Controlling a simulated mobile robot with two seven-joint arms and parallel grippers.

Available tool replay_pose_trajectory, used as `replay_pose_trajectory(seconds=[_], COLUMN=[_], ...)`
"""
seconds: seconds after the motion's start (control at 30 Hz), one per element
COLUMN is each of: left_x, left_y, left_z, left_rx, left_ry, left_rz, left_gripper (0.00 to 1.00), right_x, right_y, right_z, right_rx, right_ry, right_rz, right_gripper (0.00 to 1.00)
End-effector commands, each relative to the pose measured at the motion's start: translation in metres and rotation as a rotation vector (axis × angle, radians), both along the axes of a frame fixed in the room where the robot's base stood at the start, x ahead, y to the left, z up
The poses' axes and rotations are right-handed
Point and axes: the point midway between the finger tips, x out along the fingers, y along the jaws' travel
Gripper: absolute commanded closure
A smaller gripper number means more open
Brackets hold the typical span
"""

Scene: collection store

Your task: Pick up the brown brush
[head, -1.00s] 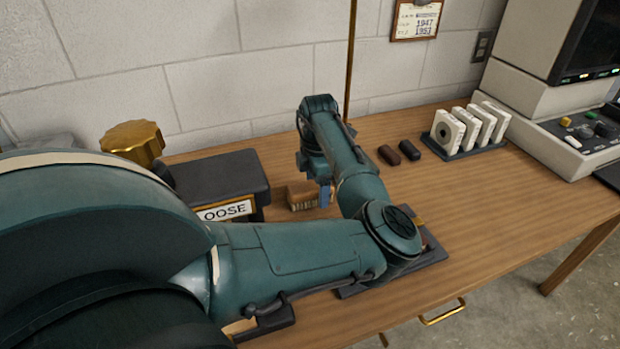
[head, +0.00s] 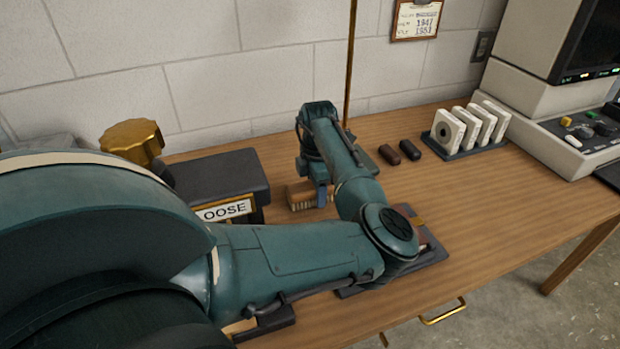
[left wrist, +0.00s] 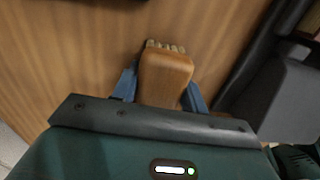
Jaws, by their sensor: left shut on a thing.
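The brown brush (head: 299,196) is a small block with pale bristles at its lower edge. It is at the table's back, right of the dark box marked "OOSE", partly hidden by my left gripper (head: 322,193). In the left wrist view the brush (left wrist: 166,75) sits between the two blue fingers of my left gripper (left wrist: 160,90), its bristle tufts at the far end. The fingers are shut on it. I cannot tell whether it touches the table. My right gripper is not in view.
The dark box (head: 215,177) stands close left of the brush. Two small dark objects, one brown (head: 389,154) and one black (head: 411,147), lie to the right, near a rack of white cartridges (head: 468,127). The table's right part (head: 510,190) is clear.

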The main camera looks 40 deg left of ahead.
Motion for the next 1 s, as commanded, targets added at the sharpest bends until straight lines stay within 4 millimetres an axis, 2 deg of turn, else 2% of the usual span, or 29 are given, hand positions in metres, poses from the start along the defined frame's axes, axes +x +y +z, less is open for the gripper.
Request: replay_pose_trajectory(seconds=[0.27, 0.43, 0.83, 1.0], left_x=[0.0, 0.001, 0.001, 0.034], left_y=[0.0, 0.0, 0.001, -0.017], left_z=[0.002, 0.013, 0.075, 0.07], left_rx=[0.001, 0.002, 0.002, 0.001], left_ry=[0.0, -0.002, -0.003, 0.0], left_rz=[0.0, 0.001, 0.0, -0.008], left_gripper=[0.8, 0.81, 0.81, 0.81], right_x=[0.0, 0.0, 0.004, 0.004], right_y=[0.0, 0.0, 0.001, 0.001], right_z=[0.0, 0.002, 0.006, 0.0], right_rx=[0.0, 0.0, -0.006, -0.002], right_ry=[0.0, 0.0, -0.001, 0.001], right_rz=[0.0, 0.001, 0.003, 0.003], right_gripper=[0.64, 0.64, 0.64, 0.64])
